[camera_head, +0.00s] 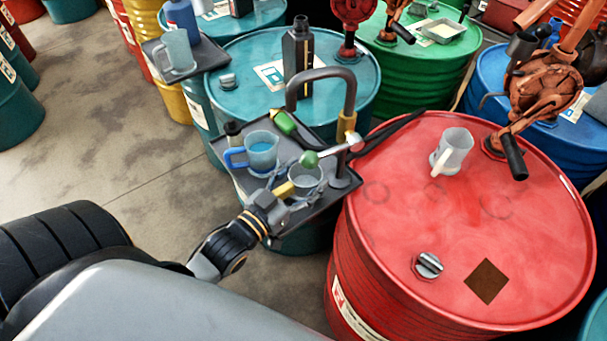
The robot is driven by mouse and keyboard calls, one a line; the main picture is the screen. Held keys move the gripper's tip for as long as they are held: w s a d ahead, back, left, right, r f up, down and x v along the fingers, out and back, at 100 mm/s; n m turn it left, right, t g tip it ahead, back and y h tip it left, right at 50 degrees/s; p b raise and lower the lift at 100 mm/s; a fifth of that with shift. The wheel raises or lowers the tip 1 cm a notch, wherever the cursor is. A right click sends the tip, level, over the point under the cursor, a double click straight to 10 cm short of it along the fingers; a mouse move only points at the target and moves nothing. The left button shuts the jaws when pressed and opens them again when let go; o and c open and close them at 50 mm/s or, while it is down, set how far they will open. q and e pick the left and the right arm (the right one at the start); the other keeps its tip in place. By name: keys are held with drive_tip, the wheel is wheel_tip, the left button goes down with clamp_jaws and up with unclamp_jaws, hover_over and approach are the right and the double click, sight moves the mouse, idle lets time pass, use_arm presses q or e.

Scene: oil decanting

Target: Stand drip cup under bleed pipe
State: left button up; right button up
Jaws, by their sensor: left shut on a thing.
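The drip cup (307,183) is a small clear cup with a yellow handle on the dark tray (328,199). My left gripper (281,197) reaches in from the lower left and is shut on the yellow handle. The grey bleed pipe (318,73) rises at the tray's right side, arches left, and its open end points down above the tray. The cup is near the area below that end; I cannot tell if it is directly beneath, or if its base touches the tray. My right gripper is not in view.
A red drum (400,235) with a clear jug (453,151) stands at right. A teal drum (240,97) with a dark bottle (298,58) stands behind.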

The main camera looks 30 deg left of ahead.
use_arm(q)
drive_tip(key=shift+s, duration=0.1)
drive_tip(key=shift+f, duration=0.1)
drive_tip(key=o, duration=1.3)
